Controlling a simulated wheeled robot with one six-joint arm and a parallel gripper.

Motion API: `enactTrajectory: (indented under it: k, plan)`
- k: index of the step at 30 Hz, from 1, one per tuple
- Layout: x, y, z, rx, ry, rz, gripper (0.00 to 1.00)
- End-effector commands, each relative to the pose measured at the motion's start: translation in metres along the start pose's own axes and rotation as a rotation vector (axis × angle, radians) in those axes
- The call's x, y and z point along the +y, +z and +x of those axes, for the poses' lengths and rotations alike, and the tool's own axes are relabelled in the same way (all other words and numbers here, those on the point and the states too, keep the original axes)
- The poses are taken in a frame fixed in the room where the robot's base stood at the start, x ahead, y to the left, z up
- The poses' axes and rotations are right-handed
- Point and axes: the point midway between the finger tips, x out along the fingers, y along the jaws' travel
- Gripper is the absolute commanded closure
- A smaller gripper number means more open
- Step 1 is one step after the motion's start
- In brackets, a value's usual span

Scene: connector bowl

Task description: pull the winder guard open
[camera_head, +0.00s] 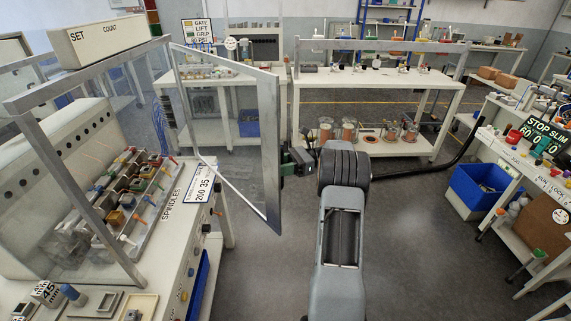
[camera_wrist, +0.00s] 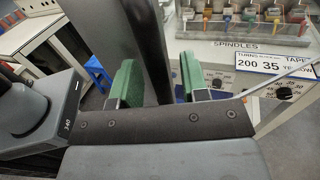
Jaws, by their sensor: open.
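The winder guard (camera_head: 240,120) is a clear panel in a grey metal frame. It stands swung out from the front of the spindle machine (camera_head: 75,190), at an angle to it. My gripper (camera_head: 287,162) is at the guard's outer upright edge, to its right in the head view. In the wrist view my gripper (camera_wrist: 158,78) shows two green finger pads, spread apart. A dark upright bar (camera_wrist: 147,45), which looks like the guard's edge, passes between or just behind them. I cannot tell whether either pad touches it.
A white workbench (camera_head: 370,80) stands at the back. A blue bin (camera_head: 480,187) is at the right. The floor (camera_head: 415,240) around my arm is clear.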

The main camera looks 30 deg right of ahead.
Motion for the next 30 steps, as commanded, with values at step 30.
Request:
enactTrajectory:
  k: [30]
  plan:
    - [0.130, 0.125, 0.019, 0.000, -0.001, 0.000, 0.59]
